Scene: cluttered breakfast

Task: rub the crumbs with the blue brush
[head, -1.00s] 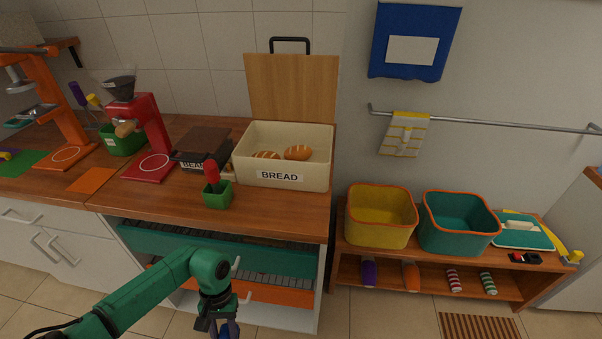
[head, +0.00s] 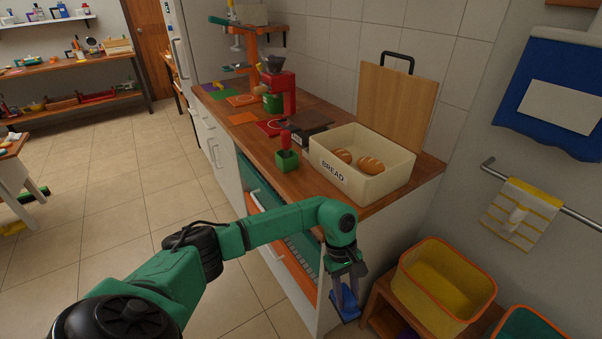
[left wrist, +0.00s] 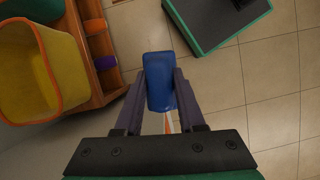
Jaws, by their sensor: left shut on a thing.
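My left gripper (head: 347,280) is shut on the blue brush (head: 346,306) and holds it pointing down, beside the front right corner of the counter and below its top. In the left wrist view, the blue brush (left wrist: 159,82) sits between the two dark fingers of my left gripper (left wrist: 160,88), and a pale strip shows below it. No crumbs can be made out in either view. My right gripper is not in view.
The wooden counter (head: 300,180) holds a bread box (head: 345,178), a green pot (head: 287,160) and a red grinder (head: 280,92). A yellow bin (head: 440,295) stands on a low shelf right of my gripper. Open tiled floor (head: 140,190) lies left.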

